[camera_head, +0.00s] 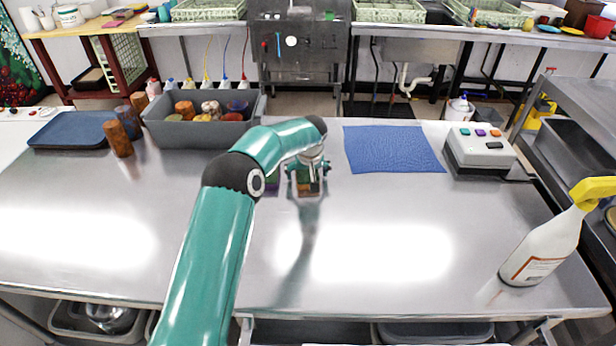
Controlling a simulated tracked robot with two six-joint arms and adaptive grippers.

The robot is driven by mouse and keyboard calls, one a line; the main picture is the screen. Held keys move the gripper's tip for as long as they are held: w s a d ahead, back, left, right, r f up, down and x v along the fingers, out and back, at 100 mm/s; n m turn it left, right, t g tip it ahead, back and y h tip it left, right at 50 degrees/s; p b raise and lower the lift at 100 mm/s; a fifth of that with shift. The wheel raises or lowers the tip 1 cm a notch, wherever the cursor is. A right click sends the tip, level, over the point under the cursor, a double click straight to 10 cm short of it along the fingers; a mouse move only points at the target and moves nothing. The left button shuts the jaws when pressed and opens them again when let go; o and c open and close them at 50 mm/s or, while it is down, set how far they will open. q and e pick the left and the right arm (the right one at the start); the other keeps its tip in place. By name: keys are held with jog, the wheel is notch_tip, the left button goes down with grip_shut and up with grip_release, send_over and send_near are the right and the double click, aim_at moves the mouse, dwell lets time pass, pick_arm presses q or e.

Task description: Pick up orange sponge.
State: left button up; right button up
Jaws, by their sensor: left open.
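A small orange-brown block, which looks like the orange sponge (308,188), lies on the steel table near its middle. My left gripper (307,178) comes down over it from above, open, with its fingers on either side of the block. The gripper hides the block's upper part, and I cannot tell whether the fingers touch it. My right gripper is not in view.
A purple object (272,183) shows partly behind my left arm. A grey bin (190,135) of round items, brown cups (118,138) and a blue tray (70,130) stand left. A blue mat (393,149), button box (479,151) and spray bottle (540,250) are right. The front middle is clear.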

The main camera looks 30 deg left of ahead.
pick_arm(q)
jog(key=c, duration=0.8)
jog(key=shift+r+p, duration=0.25)
jog(key=shift+p, duration=0.2)
jog(key=shift+r, duration=0.2)
notch_tip(320, 180, up, 20)
jog(key=p, duration=0.3)
jog(key=shift+f, duration=0.2)
